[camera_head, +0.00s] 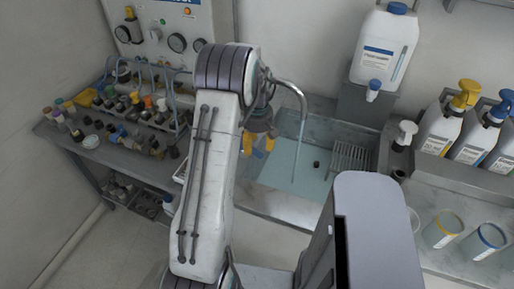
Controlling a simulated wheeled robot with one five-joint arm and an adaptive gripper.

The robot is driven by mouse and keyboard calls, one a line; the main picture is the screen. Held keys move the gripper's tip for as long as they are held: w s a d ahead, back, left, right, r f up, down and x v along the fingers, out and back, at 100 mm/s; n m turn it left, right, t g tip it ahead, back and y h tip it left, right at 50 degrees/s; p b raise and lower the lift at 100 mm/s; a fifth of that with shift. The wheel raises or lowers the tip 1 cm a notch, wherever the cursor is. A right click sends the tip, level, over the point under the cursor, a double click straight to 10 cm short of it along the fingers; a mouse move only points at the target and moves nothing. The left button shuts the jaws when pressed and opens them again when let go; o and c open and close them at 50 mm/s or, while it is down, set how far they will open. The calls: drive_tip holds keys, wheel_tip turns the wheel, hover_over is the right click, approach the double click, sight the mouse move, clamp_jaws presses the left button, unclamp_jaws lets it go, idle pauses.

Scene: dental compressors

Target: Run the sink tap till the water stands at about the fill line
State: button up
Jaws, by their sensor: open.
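The steel sink (275,205) lies in the middle of the view, beyond my arm. Its curved tap spout (297,90) arches over the basin from the left. A thin stream of water (298,148) falls from it into the basin, where pale blue-green water (312,183) stands. I cannot make out a fill line or tell the level against one. My gripper (258,148) is open, with yellow-orange fingertips, above the left part of the sink and just left of the stream. My arm hides the tap's handle, if there is one, and the sink's left side.
A wire rack (349,157) and a small dark object (316,165) are in the sink. A white canister (384,48) stands behind it. Pump bottles (451,122) and clear beakers (442,230) crowd the right counter. A bench of fittings (120,150) stands left.

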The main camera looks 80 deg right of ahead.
drive_tip(key=shift+f, duration=1.15)
clamp_jaws()
